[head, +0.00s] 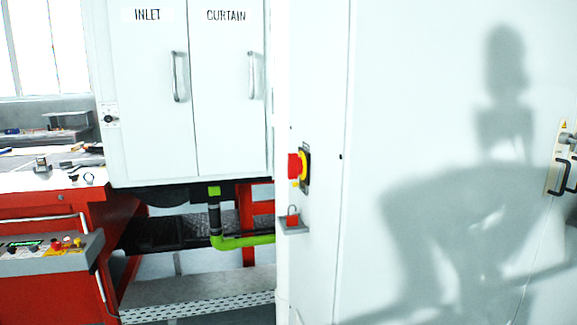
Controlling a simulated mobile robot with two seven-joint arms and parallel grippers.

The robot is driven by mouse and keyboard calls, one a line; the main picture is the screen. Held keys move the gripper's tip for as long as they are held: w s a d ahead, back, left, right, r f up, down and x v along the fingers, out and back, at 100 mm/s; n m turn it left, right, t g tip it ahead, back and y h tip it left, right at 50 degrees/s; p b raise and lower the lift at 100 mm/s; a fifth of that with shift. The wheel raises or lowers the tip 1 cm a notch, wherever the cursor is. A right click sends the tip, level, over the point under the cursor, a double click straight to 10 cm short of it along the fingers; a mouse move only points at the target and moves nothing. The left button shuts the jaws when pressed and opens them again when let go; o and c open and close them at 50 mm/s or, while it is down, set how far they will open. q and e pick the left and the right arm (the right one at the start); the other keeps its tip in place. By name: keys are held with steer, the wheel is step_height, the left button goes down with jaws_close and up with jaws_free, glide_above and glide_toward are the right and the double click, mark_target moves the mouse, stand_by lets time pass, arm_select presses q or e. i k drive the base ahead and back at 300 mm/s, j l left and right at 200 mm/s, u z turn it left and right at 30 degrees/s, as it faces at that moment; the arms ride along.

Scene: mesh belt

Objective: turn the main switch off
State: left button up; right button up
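The main switch (296,166) is a red knob on a yellow ring with a dark backing plate. It is mounted on the narrow side of a tall white cabinet (420,120), near the middle of the head view. The angle is too oblique to read its position. A red padlock (292,216) sits on a small grey shelf (294,228) just below the switch. Neither of my grippers shows in the view. A shadow in the shape of a robot falls across the cabinet front.
White doors labelled INLET (150,100) and CURTAIN (228,100) with metal handles stand to the left. A control panel (50,250) with buttons and a red bench (50,200) with loose items are at far left. A latch (562,165) is at the right edge.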

mark_target(295, 161)
steer(key=i+j+z, duration=0.1)
steer(key=j, duration=0.25)
steer(key=i+j+z, duration=0.1)
steer(key=i+j, duration=0.2)
steer(key=i+j+z, duration=0.1)
steer(key=j, duration=0.4)
steer(key=i+j, duration=0.25)
steer(key=j, duration=0.15)
steer(key=i+j+z, duration=0.15)
steer(key=j, duration=0.25)
steer(key=i+j+z, duration=0.1)
steer(key=j, duration=0.35)
steer(key=i+j+z, duration=0.1)
steer(key=i+j, duration=0.15)
steer(key=j, duration=0.2)
steer(key=i+j+z, duration=0.1)
steer(key=j, duration=0.35)
